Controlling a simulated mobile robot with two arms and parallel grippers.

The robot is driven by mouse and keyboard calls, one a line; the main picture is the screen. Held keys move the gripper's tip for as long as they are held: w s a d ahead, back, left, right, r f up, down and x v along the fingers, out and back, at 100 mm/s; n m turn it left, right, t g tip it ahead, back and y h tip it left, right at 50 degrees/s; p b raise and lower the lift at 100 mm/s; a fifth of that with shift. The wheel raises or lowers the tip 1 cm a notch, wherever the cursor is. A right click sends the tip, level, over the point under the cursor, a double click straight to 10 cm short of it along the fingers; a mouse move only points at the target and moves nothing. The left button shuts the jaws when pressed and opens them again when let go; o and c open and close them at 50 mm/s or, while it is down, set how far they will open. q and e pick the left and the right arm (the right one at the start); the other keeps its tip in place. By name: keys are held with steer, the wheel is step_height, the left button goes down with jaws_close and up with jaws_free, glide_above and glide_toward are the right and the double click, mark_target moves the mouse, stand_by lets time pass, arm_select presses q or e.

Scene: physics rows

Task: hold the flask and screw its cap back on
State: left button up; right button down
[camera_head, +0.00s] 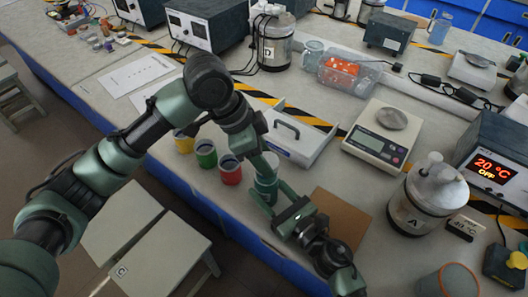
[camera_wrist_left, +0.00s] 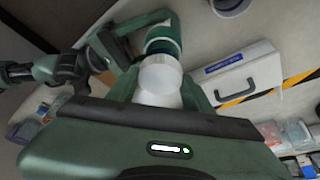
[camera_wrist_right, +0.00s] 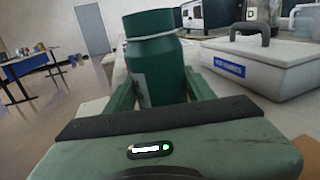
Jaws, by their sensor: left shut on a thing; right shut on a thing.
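The dark green flask (camera_wrist_right: 155,72) stands upright between the fingers of my right gripper (camera_wrist_right: 155,92), which is shut on it. In the head view my left gripper (camera_head: 266,160) is directly above the flask (camera_head: 266,185). Whether cap and flask touch is hidden.
Yellow, green and red cups (camera_head: 230,170) stand to the left near the table edge. A white case with a handle (camera_head: 300,140) is behind the flask. A scale (camera_head: 378,142) and a metal vessel marked A (camera_head: 425,200) stand to the right. A brown mat (camera_head: 340,215) lies nearby.

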mark_target(266, 186)
arm_select(q)
steer(key=shift+f, duration=0.3)
steer(key=shift+f, duration=0.8)
steer(key=shift+f, duration=0.6)
stand_by(0.4)
